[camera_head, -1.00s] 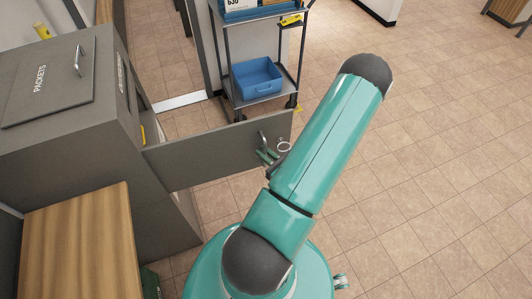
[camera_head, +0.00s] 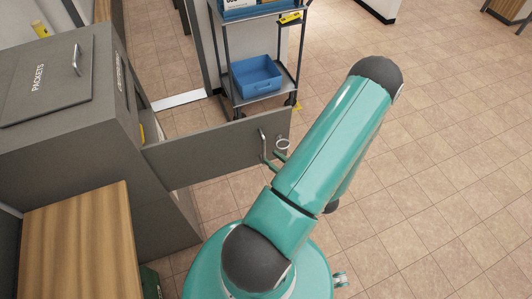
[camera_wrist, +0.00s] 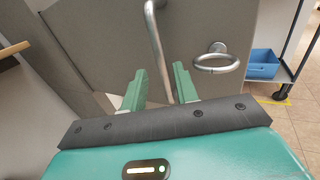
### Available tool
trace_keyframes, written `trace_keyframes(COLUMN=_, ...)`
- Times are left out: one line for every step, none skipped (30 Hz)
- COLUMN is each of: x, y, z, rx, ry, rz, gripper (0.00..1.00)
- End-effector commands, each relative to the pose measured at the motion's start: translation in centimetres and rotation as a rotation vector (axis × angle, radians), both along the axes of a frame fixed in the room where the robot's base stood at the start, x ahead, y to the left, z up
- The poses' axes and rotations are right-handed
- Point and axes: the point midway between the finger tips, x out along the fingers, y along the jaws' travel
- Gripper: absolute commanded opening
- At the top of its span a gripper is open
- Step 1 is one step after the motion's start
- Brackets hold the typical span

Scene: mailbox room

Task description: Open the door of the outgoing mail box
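The outgoing mail box (camera_head: 150,200) is a grey cabinet at the left of the head view. Its grey door (camera_head: 205,153) stands swung out far from the front, and fills much of the wrist view (camera_wrist: 95,45). The door has a metal bar handle (camera_head: 263,147), which also shows in the wrist view (camera_wrist: 155,45), and a ring (camera_head: 283,143) beside it. My gripper (camera_wrist: 160,88) is open, with its two green fingers apart and the bar visible between them. In the head view the fingers show just right of the handle; my arm hides most of the gripper.
A trolley (camera_head: 226,50) with a blue tray (camera_head: 256,77) stands behind the door. A wooden top (camera_head: 80,245) is at the lower left. A hatch marked PACKETS (camera_head: 45,82) is on top of the cabinet. Tiled floor (camera_head: 440,150) is free on the right.

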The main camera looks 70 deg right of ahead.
Motion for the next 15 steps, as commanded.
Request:
trace_keyframes(x=-1.1, y=0.4, z=0.0, rx=0.001, ry=0.001, rz=-0.003, gripper=0.3)
trace_keyframes(x=-1.8, y=0.6, z=-0.1, rx=0.001, ry=0.002, rz=-0.004, gripper=0.3)
trace_keyframes(x=-2.6, y=1.0, z=0.0, rx=0.001, ry=0.001, rz=-0.004, gripper=0.3)
trace_keyframes(x=-3.3, y=1.3, z=0.0, rx=0.001, ry=0.001, rz=-0.003, gripper=0.3)
trace_keyframes(x=-3.8, y=1.5, z=0.0, rx=0.001, ry=0.0, rz=-0.003, gripper=0.3)
trace_keyframes(x=-4.6, y=1.8, z=0.0, rx=0.001, ry=0.001, rz=-0.002, gripper=0.3)
trace_keyframes(x=-5.2, y=2.0, z=0.0, rx=0.001, ry=0.001, rz=-0.003, gripper=0.3)
trace_keyframes(x=-5.6, y=2.3, z=0.0, rx=0.001, ry=-0.002, rz=-0.001, gripper=0.3)
trace_keyframes(x=-6.3, y=2.5, z=0.0, rx=0.001, ry=-0.002, rz=-0.002, gripper=0.3)
trace_keyframes(x=-6.7, y=2.7, z=0.0, rx=0.001, ry=-0.002, rz=-0.001, gripper=0.3)
trace_keyframes(x=-7.0, y=2.8, z=0.0, rx=0.001, ry=-0.002, rz=0.0, gripper=0.3)
trace_keyframes(x=-7.4, y=3.0, z=0.0, rx=0.001, ry=-0.002, rz=0.0, gripper=0.3)
trace_keyframes(x=-7.6, y=3.1, z=0.0, rx=0.001, ry=-0.002, rz=0.0, gripper=0.3)
trace_keyframes(x=-7.8, y=3.2, z=0.0, rx=0.001, ry=-0.002, rz=0.001, gripper=0.3)
trace_keyframes(x=-8.0, y=3.2, z=0.0, rx=0.001, ry=-0.003, rz=0.002, gripper=0.3)
